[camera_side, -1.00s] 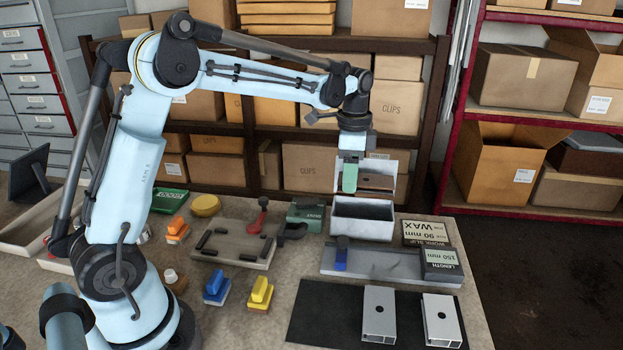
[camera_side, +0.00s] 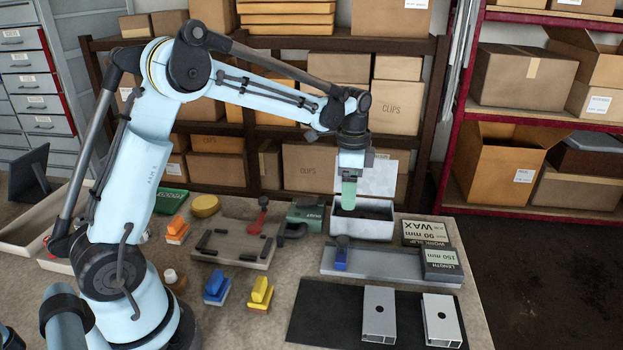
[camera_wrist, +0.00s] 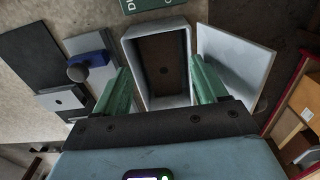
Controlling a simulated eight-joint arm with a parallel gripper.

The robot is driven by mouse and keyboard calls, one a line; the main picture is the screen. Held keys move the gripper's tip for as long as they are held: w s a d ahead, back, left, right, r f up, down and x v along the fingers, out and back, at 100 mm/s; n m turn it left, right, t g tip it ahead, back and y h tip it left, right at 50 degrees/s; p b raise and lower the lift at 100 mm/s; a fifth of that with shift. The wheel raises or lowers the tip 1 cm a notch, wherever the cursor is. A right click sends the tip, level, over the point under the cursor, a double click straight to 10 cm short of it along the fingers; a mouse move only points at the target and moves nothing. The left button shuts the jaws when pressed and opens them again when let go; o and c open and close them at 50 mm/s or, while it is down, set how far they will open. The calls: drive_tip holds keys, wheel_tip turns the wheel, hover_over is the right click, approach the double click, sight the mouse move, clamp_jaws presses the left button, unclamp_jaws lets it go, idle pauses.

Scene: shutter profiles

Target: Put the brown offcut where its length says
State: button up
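A light grey bin (camera_side: 362,229) with its lid (camera_side: 380,178) raised stands at the back right of the bench. The brown offcut (camera_wrist: 165,68) appears to lie inside the bin, in shadow; in the side view only a dark brown strip (camera_side: 372,213) shows over the rim. My gripper (camera_side: 349,200) points down over the bin. In the wrist view its green fingers (camera_wrist: 160,75) are wide apart, with the bin opening between them and nothing gripped. A grey length gauge (camera_side: 385,265) with a blue stop (camera_side: 341,257) and a "LENGTH 150 mm" display (camera_side: 440,260) lies in front.
Two silver profiles (camera_side: 379,305) lie on a black mat (camera_side: 320,310) in front. A grey fixture with a red-handled clamp (camera_side: 262,215) and a green item (camera_side: 307,213) stand to the left.

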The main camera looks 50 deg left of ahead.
drive_tip(key=shift+o, duration=1)
drive_tip(key=shift+r, duration=0.1)
wheel_tip(320, 180, up, 12)
drive_tip(key=s+d+f+n+t, duration=0.3)
drive_tip(key=s+n, duration=0.1)
drive_tip(key=s, duration=0.4)
drive_tip(key=s+d+f+n+t, duration=0.3)
drive_tip(key=s+n+t, duration=0.1)
drive_tip(key=s, duration=0.5)
drive_tip(key=shift+f+n, duration=0.25)
drive_tip(key=shift+n, duration=0.25)
